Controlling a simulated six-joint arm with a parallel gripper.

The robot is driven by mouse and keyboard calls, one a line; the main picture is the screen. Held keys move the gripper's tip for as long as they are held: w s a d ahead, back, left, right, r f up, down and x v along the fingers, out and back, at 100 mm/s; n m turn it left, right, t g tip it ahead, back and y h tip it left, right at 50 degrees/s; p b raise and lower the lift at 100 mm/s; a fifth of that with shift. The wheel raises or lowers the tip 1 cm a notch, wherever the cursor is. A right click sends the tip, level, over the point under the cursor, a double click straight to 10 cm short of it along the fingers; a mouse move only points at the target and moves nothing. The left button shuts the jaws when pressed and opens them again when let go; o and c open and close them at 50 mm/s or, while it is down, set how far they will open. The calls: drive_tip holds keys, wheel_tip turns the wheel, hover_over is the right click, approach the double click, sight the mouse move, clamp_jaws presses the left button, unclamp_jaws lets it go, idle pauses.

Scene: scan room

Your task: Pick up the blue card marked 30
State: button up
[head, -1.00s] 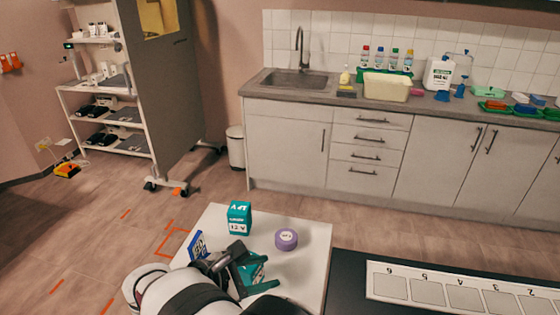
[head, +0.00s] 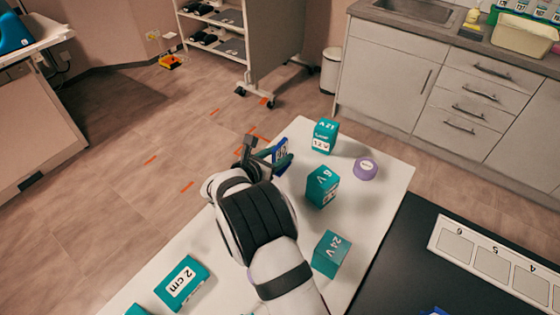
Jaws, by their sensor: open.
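The blue card (head: 281,151) stands upright near the far left edge of the white table (head: 385,200), its white label facing me. The label looks like 30 but is small and partly covered. My gripper (head: 264,152) is open, right at the card. One dark finger is left of the card and the other crosses the card's lower part. I cannot tell whether the card is between the fingers or just behind them, or whether they touch it.
Teal blocks marked 12 V (head: 324,137), 6 V (head: 322,187) and 24 V (head: 330,254) stand right of my arm, with a purple round piece (head: 366,168) beyond. A teal 2 cm block (head: 181,284) lies at the lower left. A black surface with a numbered strip (head: 490,258) adjoins at right.

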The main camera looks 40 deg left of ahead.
drive_tip(key=shift+w+f, duration=0.2)
drive_tip(key=shift+w, duration=0.25)
clamp_jaws()
drive_tip(key=shift+r, duration=0.1)
